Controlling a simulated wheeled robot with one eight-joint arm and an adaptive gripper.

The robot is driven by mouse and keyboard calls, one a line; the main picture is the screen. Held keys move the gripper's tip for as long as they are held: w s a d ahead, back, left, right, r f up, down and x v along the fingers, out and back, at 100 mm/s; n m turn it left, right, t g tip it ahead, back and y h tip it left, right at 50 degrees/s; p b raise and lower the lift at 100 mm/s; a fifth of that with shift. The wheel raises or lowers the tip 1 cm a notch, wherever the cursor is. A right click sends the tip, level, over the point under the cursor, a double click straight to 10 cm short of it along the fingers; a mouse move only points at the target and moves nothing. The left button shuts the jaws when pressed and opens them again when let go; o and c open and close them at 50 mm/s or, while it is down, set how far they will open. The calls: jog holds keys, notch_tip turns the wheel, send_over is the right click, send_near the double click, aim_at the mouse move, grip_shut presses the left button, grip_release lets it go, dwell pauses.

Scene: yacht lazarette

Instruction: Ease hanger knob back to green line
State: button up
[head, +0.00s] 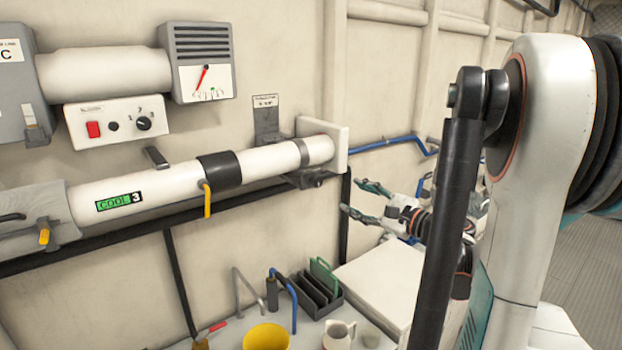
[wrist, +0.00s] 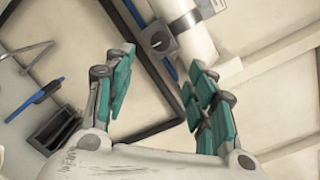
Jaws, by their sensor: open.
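A dark hanger bracket (head: 300,179) sits under the right end of the white pipe, with a small round knob (head: 319,181) on it. In the wrist view the knob (wrist: 158,41) is a dark disc with a pale mark on a grey block, beyond the fingertips. My gripper (head: 358,198) is open and empty, to the right of and slightly below the knob, apart from it. In the wrist view its teal fingers (wrist: 158,75) are spread wide. A gauge (head: 206,82) with a red needle and small green marks hangs upper left. I cannot make out a green line at the knob.
The white pipe (head: 262,160) runs along the wall above a dark rail. A control box (head: 117,120) with a red switch and dial hangs above it. Below are a yellow bowl (head: 266,338), a mug (head: 339,335) and a dark rack (head: 316,298). A blue hose (head: 385,142) runs behind my gripper.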

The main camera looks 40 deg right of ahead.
aim_at(319, 182)
jog(key=w, duration=0.4)
jog(key=w+a, duration=0.1)
jog(key=w, duration=0.8)
jog(key=shift+w+a+b, duration=0.25)
jog(key=shift+w+b, duration=0.1)
jog(key=shift+b, duration=0.05)
jog(key=c, duration=1.1)
